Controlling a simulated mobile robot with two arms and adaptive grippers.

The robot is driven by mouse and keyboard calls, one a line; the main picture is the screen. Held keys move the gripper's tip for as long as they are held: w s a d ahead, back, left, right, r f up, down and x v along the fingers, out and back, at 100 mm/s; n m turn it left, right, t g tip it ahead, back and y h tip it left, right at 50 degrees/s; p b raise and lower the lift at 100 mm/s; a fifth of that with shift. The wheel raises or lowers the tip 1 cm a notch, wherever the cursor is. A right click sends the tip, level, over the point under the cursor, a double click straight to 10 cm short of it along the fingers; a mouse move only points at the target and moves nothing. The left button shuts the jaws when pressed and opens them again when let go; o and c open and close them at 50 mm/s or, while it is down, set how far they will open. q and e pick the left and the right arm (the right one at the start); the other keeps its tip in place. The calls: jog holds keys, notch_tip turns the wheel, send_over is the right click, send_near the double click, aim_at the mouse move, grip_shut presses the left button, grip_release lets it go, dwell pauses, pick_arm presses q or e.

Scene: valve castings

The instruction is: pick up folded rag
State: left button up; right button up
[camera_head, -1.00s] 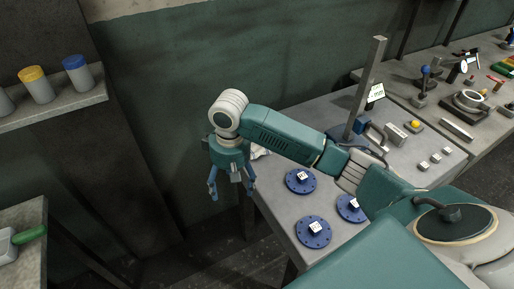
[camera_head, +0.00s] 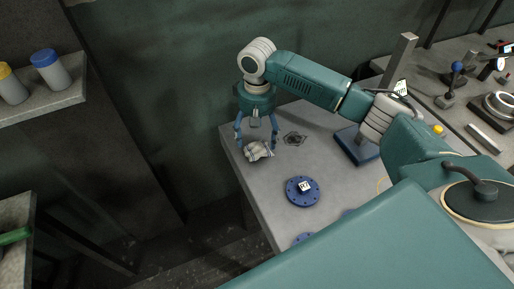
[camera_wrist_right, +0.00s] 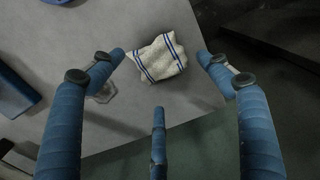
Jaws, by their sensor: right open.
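The folded rag (camera_head: 258,152) lies on the grey table (camera_head: 262,190) near its far left corner. It is whitish and crumpled-looking. In the right wrist view the rag (camera_wrist_right: 160,60) is white with dark blue stripes and lies ahead of the fingers. My right gripper (camera_head: 257,142) is open above the rag, with its blue fingers spread to either side. In the right wrist view the open fingers (camera_wrist_right: 160,72) frame the rag, and nothing is held. Whether a finger touches the rag I cannot tell. My left gripper is not in view.
A dark patch (camera_head: 294,139) lies on the table right of the rag. A blue flange with a white tag (camera_head: 302,191) is nearer, and a blue-based stand (camera_head: 357,146) is to the right. A shelf with capped bottles (camera_head: 47,70) is at left.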

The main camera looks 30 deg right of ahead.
aim_at(257, 147)
notch_tip(257, 147, down, 3)
jog(key=shift+d+r+p, duration=0.15)
jog(key=shift+r+p, duration=0.05)
jog(key=shift+p, duration=0.45)
notch_tip(257, 147, down, 2)
jog(key=shift+f, duration=0.2)
jog(key=shift+w+f, duration=0.1)
jog(key=shift+c, duration=1.3)
jog(key=c, duration=0.5)
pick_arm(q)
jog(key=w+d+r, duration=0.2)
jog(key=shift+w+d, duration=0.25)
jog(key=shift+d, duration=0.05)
pick_arm(e)
jog(key=c, duration=0.6)
